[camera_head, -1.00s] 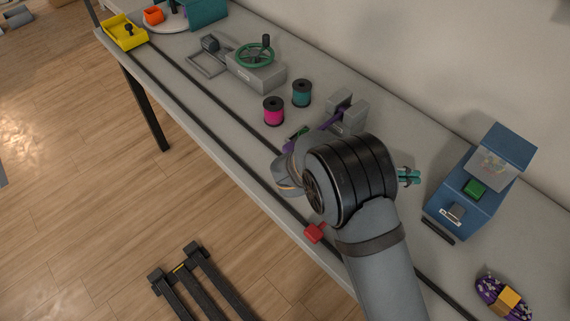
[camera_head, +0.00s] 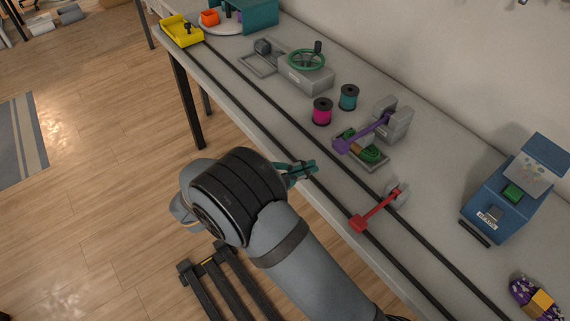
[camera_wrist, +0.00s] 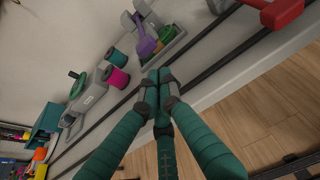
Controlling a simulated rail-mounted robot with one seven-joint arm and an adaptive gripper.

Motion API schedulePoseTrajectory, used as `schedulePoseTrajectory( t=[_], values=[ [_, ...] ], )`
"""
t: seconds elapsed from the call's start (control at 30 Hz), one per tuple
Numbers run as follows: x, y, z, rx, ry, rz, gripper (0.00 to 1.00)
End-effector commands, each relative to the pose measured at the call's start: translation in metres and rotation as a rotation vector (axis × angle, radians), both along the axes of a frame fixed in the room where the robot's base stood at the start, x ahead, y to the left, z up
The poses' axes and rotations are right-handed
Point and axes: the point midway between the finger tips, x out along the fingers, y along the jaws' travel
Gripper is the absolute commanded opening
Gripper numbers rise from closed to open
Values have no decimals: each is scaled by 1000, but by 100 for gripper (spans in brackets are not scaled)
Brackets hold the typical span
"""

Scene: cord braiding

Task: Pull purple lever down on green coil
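The purple lever (camera_head: 368,131) extends from a grey block down to the left over the green coil's tray, its square handle low by the tray's left edge. It also shows in the wrist view (camera_wrist: 144,42). The green coil (camera_head: 373,155) lies in the small grey tray with a tan piece beside it, partly behind the lever; it also shows in the wrist view (camera_wrist: 167,35). Whether the lever touches the coil I cannot tell. My gripper (camera_head: 308,169), with teal fingers, is left of and apart from the lever, near the table's front edge. Its fingertips (camera_wrist: 158,76) are together and empty.
A red lever (camera_head: 375,211) stands to the right of the tray. Magenta (camera_head: 322,111) and teal (camera_head: 348,97) spools stand behind left. A green handwheel (camera_head: 306,60) is farther left. A blue machine (camera_head: 514,190) is at right. Dark rails run along the table.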

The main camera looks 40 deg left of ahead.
Motion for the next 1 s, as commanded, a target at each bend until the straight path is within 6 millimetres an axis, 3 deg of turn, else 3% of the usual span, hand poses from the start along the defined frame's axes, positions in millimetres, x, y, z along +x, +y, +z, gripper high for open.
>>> schedulePoseTrajectory(
  t=[0.17, 0.6, 1.0],
  values=[
    [16, -4, -5, -2, -1, -6, 0],
    [81, -12, -28, -2, 0, -5, 0],
    [94, -14, -33, 0, 0, -2, 0]
  ],
)
